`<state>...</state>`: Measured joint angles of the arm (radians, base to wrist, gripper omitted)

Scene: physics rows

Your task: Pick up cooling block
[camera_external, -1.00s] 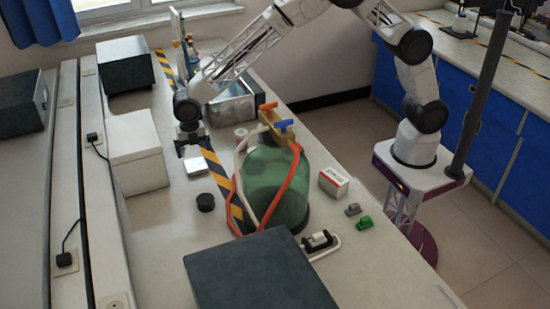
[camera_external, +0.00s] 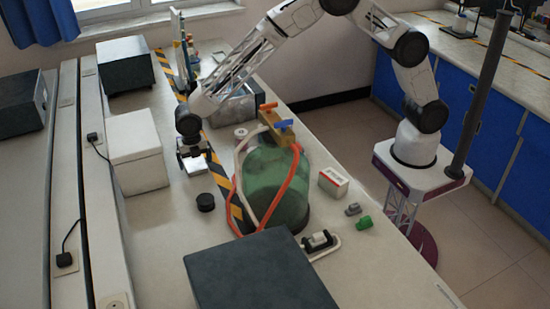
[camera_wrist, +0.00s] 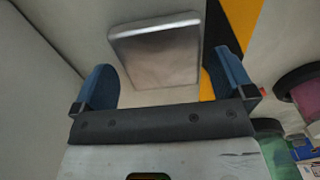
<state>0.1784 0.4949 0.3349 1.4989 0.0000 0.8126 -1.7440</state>
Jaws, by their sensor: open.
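The cooling block appears to be the flat, square, silvery metal block (camera_external: 195,165) on the bench beside the black-and-yellow tape. In the wrist view the block (camera_wrist: 155,52) lies ahead of the fingers, roughly between their lines and a little left of the tape. My gripper (camera_external: 190,152) is just above the block in the external view and partly hides it. In the wrist view my gripper (camera_wrist: 163,68) has its two blue fingers wide apart with nothing held between them. Whether the fingers are level with the block is hard to tell.
A white box (camera_external: 138,165) stands left of the block. A green bottle (camera_external: 270,185) with red and white tubes stands to the right. A metal container (camera_external: 235,105) sits behind on the right.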

